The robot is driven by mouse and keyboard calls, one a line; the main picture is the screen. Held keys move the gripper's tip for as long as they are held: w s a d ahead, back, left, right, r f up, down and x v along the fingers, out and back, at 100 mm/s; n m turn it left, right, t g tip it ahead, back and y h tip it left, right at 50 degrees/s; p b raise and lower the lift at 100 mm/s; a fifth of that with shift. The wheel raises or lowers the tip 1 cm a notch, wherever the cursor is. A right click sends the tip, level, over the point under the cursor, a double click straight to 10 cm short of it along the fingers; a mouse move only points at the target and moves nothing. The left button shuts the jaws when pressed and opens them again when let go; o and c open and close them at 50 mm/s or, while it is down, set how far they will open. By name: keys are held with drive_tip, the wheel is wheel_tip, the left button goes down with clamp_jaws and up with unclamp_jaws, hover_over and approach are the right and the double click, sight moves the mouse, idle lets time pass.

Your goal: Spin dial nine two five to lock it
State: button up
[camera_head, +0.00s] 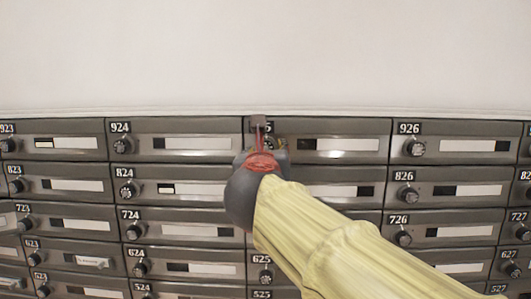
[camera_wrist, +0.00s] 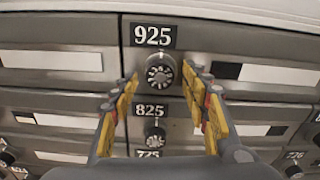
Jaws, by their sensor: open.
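The dial of box 925 (camera_wrist: 160,72) is a round black and silver knob under the 925 label in the wrist view. In the head view my arm and gripper mostly cover it. My gripper (camera_wrist: 159,82) is open, with yellow-padded fingers on either side of the dial in the picture. In the head view my gripper (camera_head: 262,122) is at the top row, in front of the partly hidden 925 label.
Dial 924 (camera_head: 120,143) is to the left and dial 926 (camera_head: 416,147) to the right. Dial 825 (camera_wrist: 155,133) lies directly below, between my fingers in the wrist view. A blank wall (camera_head: 265,55) rises above the boxes.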

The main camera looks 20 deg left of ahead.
drive_tip(key=v, duration=1.2)
